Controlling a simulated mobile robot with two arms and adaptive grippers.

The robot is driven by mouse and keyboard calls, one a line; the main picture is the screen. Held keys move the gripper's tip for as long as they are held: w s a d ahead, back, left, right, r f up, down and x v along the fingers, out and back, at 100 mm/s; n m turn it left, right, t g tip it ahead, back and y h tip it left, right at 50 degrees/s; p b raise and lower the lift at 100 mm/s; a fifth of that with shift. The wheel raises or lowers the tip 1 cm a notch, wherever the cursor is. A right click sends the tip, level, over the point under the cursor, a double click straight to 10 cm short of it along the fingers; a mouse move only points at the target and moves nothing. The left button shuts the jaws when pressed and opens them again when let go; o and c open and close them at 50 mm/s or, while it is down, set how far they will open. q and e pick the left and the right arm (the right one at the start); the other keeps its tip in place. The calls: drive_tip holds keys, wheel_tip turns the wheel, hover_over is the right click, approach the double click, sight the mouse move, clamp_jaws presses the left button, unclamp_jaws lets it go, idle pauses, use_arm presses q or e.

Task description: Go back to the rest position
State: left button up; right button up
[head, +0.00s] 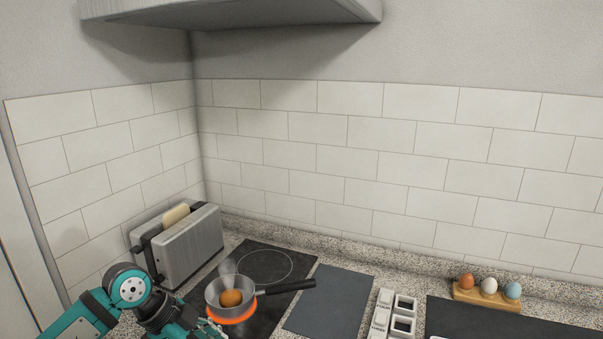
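My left arm comes in at the bottom left, in front of the toaster. My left gripper (208,329) is at the bottom edge, close to the near side of the pan, and is mostly cut off. I cannot tell whether it is open, shut or holding anything, or whether it touches the pan. My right gripper is not in view. The saucepan (214,294) stands on a glowing orange burner with a brown, egg-like thing (231,298) in it, and its black handle points right.
A metal toaster (192,246) with a bread slice (176,215) stands in the left corner. A dark board (328,302), white switch-like blocks (381,313) and a wooden holder (487,296) with three eggs are to the right. A hood (230,12) hangs above. Tiled walls close the back.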

use_arm(q)
drive_tip(key=s+d+r+m+t+h, duration=0.1)
drive_tip(key=d+r+m+h, duration=0.2)
drive_tip(key=d, duration=0.4)
drive_tip(key=s+d+r+t+h, duration=0.1)
drive_tip(key=s+d+r+h, duration=0.15)
drive_tip(key=d+h, duration=0.35)
wheel_tip(320, 180, up, 10)
drive_tip(key=w+f+n+t+h, duration=0.1)
drive_tip(key=w+n+t+h, duration=0.15)
drive_tip(key=n+t, duration=0.45)
drive_tip(key=w+a+f+n+t+y, duration=0.1)
drive_tip(key=a+f+n+t+y, duration=0.3)
drive_tip(key=a+n+t+y, duration=0.7)
drive_tip(key=s+a+f+n+g+y, duration=0.3)
drive_tip(key=a+f+g+y, duration=0.2)
drive_tip(key=f+y, duration=0.3)
drive_tip(key=s+f+m+g+h, duration=0.1)
drive_tip(key=s+f+g, duration=0.5)
drive_tip(key=s+f, duration=0.45)
drive_tip(key=s+f+m+g+h, duration=0.1)
drive_tip(key=s+f+g, duration=0.6)
drive_tip(key=s, duration=0.6)
wheel_tip(320, 180, down, 26)
drive_tip(key=s+g, duration=0.1)
drive_tip(key=s+a+f+g, duration=0.1)
drive_tip(key=s+a+f, duration=0.1)
drive_tip(key=s+f, duration=1.4)
drive_tip(key=shift+s+a, duration=0.25)
drive_tip(key=shift+s, duration=0.15)
